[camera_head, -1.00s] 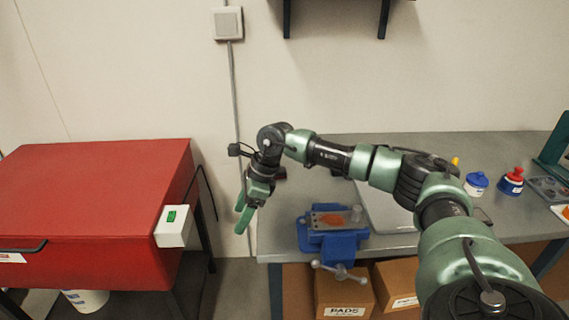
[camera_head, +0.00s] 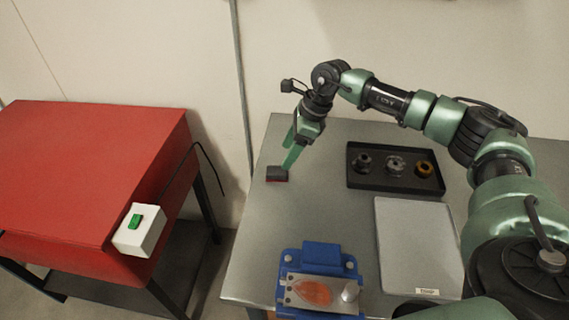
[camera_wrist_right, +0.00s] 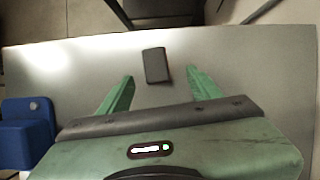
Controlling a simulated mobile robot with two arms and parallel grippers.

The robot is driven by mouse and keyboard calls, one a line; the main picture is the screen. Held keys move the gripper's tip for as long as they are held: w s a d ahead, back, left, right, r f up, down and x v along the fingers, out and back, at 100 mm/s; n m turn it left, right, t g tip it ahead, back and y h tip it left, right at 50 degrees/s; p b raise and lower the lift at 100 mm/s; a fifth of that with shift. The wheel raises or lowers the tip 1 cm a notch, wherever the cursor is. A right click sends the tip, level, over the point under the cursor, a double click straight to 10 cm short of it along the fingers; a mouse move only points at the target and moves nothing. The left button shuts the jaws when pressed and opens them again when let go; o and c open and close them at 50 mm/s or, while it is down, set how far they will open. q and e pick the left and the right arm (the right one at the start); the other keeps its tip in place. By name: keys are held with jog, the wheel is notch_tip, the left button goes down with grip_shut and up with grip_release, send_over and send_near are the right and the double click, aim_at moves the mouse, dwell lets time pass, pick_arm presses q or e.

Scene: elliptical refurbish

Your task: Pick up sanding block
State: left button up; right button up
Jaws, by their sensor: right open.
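The sanding block (camera_head: 277,174) is a small dark block with a reddish lower edge. It lies on the grey workbench near its left edge. My right gripper (camera_head: 288,160) is just above and beside it in the head view. In the right wrist view the block (camera_wrist_right: 155,65) lies beyond the fingertips, roughly centred between them. The two green fingers of my right gripper (camera_wrist_right: 160,80) are spread apart with nothing between them. My left gripper is not in view.
A blue vise (camera_head: 322,258) holding a plate with an orange patch stands at the bench front. A black tray (camera_head: 395,187) with several round parts and a grey flat panel (camera_head: 418,240) lie to the right. A red cabinet (camera_head: 90,170) stands left, across a gap.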

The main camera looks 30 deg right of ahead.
aim_at(278, 170)
jog(key=f, duration=0.1)
jog(key=a+f+p, duration=0.1)
jog(key=shift+a+f, duration=0.3)
jog(key=p+x, duration=0.1)
jog(key=x, duration=0.2)
jog(key=shift+f+p, duration=0.3)
jog(key=shift+p, duration=0.05)
jog(key=shift+f, duration=0.2)
jog(key=shift+w, duration=0.1)
grip_shut()
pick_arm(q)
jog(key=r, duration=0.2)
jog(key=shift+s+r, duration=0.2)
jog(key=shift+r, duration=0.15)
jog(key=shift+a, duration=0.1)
pick_arm(e)
jog(key=shift+r, duration=0.15)
